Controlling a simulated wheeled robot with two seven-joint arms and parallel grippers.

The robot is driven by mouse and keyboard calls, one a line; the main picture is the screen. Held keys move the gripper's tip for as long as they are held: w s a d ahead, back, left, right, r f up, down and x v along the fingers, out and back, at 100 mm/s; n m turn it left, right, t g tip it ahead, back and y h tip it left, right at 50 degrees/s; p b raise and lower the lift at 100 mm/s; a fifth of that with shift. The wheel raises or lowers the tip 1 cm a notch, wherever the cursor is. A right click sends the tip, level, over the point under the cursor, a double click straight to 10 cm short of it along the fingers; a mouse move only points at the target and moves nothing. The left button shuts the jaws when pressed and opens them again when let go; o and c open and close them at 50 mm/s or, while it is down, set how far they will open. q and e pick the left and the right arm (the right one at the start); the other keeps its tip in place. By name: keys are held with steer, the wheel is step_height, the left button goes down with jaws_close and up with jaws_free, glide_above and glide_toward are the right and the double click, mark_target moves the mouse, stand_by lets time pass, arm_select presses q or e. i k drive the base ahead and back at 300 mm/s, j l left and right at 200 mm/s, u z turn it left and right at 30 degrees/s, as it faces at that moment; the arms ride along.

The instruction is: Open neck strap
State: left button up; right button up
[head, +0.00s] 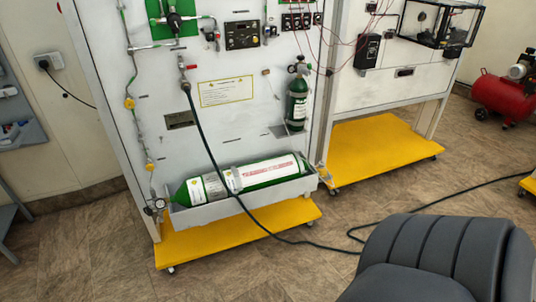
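A small green oxygen cylinder (297,105) stands upright against the white trainer panel (225,120), with a valve and gauge (300,68) at its top. A large green cylinder (245,178) with white labels lies in a grey tray (240,205) at the panel's foot. A grey band (233,180) crosses the large cylinder. A strap around the small cylinder's neck is too small to make out, so I cannot tell whether it is open or closed. Neither of my grippers is in view.
A black hose (215,160) hangs from the panel and runs across the floor. Yellow wheeled bases (235,235) stick out under the panels. A dark grey padded seat (440,255) fills the lower right. A red compressor (502,95) stands at the far right. Floor at lower left is clear.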

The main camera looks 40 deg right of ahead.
mark_target(239, 183)
steer(key=z, duration=1.2)
